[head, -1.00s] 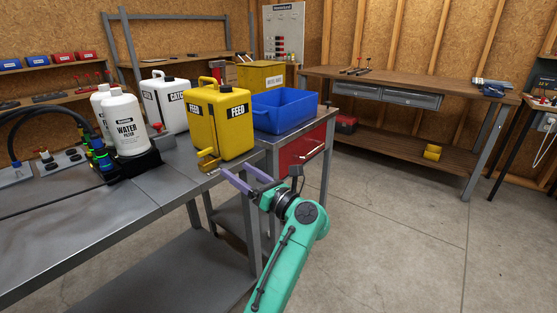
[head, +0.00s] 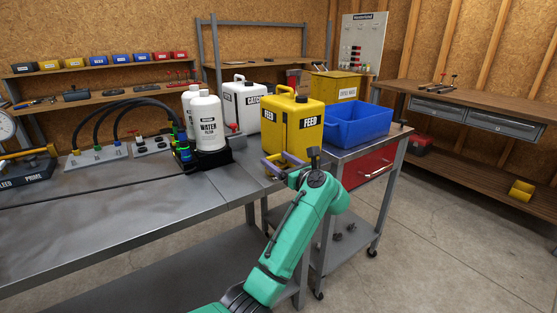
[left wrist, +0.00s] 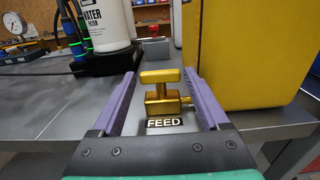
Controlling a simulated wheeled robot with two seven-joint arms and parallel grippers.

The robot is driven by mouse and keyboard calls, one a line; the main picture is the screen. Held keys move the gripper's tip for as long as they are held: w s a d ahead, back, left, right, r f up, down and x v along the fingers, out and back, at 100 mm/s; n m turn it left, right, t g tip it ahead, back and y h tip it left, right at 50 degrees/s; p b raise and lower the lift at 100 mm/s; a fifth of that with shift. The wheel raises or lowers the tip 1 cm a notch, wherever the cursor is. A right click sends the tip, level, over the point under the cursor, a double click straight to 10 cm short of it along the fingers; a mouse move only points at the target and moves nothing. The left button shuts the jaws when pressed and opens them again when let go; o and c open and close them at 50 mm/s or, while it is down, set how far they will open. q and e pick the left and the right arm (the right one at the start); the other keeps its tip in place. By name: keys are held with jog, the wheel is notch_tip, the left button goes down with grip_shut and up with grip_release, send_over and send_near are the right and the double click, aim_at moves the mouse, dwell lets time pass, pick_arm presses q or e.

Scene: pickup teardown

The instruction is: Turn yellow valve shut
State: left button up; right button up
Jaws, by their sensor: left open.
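The yellow valve (left wrist: 161,92) has a T-shaped handle and sits above a FEED label (left wrist: 164,123) at the bench edge. In the left wrist view it stands between the two purple fingers of my left gripper (left wrist: 158,82). The fingers are open on either side, with gaps showing between them and the handle. In the head view my left gripper (head: 278,164) is low in front of the yellow FEED jug (head: 289,118) and largely hides the valve. My right gripper is not in view.
White WATER bottles (head: 208,122) and a white CATCH jug (head: 242,106) stand behind and left. A blue bin (head: 358,128) sits right of the FEED jug. The grey bench top (head: 130,215) is clear at the front left.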

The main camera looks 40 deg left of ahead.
pick_arm(q)
jog(key=c, duration=1.1)
